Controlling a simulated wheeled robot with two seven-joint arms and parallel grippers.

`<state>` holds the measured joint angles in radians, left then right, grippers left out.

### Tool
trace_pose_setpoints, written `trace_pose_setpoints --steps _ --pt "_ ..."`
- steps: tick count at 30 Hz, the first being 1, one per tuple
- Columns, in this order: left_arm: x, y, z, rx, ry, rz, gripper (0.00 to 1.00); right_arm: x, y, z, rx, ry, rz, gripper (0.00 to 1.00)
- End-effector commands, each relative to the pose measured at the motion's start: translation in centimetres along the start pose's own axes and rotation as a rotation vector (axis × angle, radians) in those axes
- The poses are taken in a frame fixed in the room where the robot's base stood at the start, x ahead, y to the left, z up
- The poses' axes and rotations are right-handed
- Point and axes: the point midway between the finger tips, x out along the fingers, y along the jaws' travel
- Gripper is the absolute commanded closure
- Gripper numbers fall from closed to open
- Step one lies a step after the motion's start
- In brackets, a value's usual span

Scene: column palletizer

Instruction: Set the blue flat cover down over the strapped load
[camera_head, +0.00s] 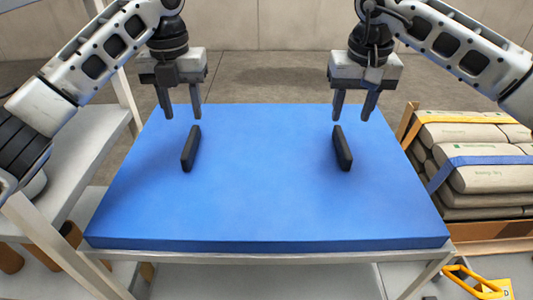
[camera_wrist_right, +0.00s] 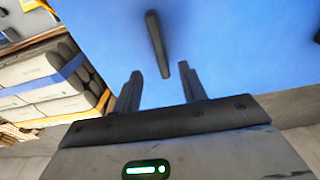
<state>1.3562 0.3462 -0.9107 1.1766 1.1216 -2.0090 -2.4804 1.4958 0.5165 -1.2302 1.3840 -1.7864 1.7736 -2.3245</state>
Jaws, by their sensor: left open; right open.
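The blue flat cover (camera_head: 264,200) lies flat on a light grey stand in the middle of the head view. It has two upright black handles, a left one (camera_head: 190,149) and a right one (camera_head: 342,148). My left gripper (camera_head: 180,113) is open and empty, above and behind the left handle. My right gripper (camera_head: 353,115) is open and empty, above and behind the right handle. In the right wrist view the right handle (camera_wrist_right: 158,44) shows beyond the open fingers, apart from them.
The stand's front rail (camera_head: 290,257) runs under the cover's near edge. A white shelf frame (camera_head: 95,140) stands at the left. A yellow-handled tool (camera_head: 470,282) lies low at the right. A wooden edge (camera_head: 409,123) borders the load. Floor is open behind the cover.

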Motion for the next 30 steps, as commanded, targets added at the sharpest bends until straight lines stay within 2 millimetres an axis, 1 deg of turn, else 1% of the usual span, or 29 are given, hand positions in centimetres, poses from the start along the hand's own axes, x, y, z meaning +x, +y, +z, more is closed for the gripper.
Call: trace_pose_setpoints --steps 1,6,12,15,18,27,28,29,30 --pt "1.2 -0.1 -0.1 0.003 0.005 -0.002 0.58 1.1 0.1 0.1 0.000 -0.004 0.001 0.58" --pt "4.5 0.0 -0.1 0.001 0.004 -0.001 0.58 4.5 0.0 0.1 0.000 -0.005 0.001 0.58" --pt "7.4 0.0 0.0 0.000 0.001 0.001 0.58 7.4 0.0 0.0 0.001 -0.002 0.001 0.58" --pt "8.2 0.0 0.0 0.000 0.000 0.000 0.58 8.3 0.1 0.0 0.001 -0.001 0.000 0.58" --pt "8.7 0.0 0.0 0.001 0.000 0.001 0.58 8.8 0.0 0.0 0.001 -0.001 0.000 0.58" --pt "8.9 0.0 0.0 0.001 -0.001 0.001 0.58 8.9 0.0 0.0 0.000 0.000 0.001 0.58" --pt "8.9 0.0 0.0 0.001 -0.001 0.001 0.61 8.9 0.0 0.0 0.000 0.000 0.001 0.61" --pt "8.9 0.0 0.0 0.001 -0.001 0.001 0.69 8.9 0.0 0.0 0.000 0.000 0.001 0.69" --pt "8.9 0.0 0.0 0.001 -0.001 0.001 0.80 8.9 0.0 0.0 0.000 0.000 0.001 0.80"
